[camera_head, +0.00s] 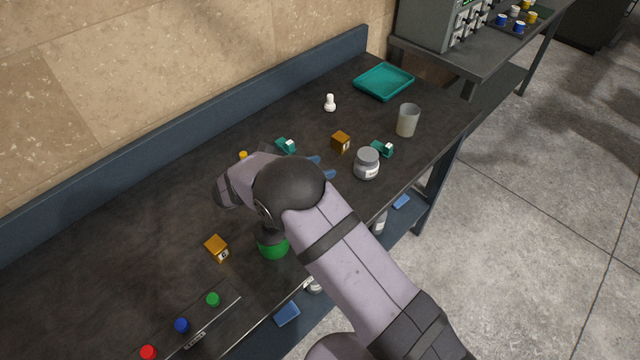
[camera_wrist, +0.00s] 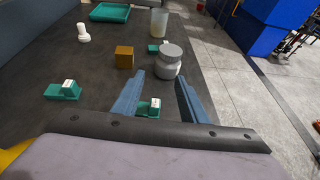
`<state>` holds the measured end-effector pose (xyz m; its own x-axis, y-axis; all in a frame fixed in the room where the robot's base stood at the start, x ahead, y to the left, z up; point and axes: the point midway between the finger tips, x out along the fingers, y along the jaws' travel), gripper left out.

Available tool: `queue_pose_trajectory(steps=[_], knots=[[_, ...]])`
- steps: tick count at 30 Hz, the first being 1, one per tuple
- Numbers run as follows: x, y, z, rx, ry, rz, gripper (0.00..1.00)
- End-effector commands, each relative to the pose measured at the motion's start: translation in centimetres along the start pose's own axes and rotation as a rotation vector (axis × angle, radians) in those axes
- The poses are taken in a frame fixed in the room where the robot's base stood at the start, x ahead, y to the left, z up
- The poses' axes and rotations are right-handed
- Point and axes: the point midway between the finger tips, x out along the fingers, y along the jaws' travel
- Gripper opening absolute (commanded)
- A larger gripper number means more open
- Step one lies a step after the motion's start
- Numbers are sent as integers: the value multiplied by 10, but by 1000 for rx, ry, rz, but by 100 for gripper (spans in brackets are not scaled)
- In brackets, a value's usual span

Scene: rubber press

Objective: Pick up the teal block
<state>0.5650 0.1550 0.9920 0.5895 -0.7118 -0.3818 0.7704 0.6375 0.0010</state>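A teal block with a white label (camera_wrist: 143,109) lies on the dark table between and below my gripper's fingers (camera_wrist: 158,100) in the wrist view. The two blue fingers are spread apart with nothing clasped between them. In the camera_head view my gripper (camera_head: 322,168) is mostly behind my arm, and I cannot make out this block there. A second teal block (camera_wrist: 62,92) lies to the left, and it shows in the camera_head view (camera_head: 285,145). A third teal block (camera_wrist: 153,48) lies farther off, beside the jar, also in the camera_head view (camera_head: 379,148).
A brown block (camera_head: 341,141), a cup (camera_head: 407,120), a white pawn-like piece (camera_head: 330,102) and a teal tray (camera_head: 384,81) stand beyond. Another orange-brown block (camera_head: 215,247) and a green object (camera_head: 273,247) are nearer.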

Motion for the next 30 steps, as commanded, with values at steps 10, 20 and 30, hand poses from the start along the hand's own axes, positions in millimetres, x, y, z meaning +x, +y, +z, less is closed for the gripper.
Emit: queue_pose_trajectory(steps=[10,20,30], knots=[[12,0,-28,-3,0,-1,39],[14,0,-35,0,0,0,39],[27,-1,-62,-2,1,-2,39]])
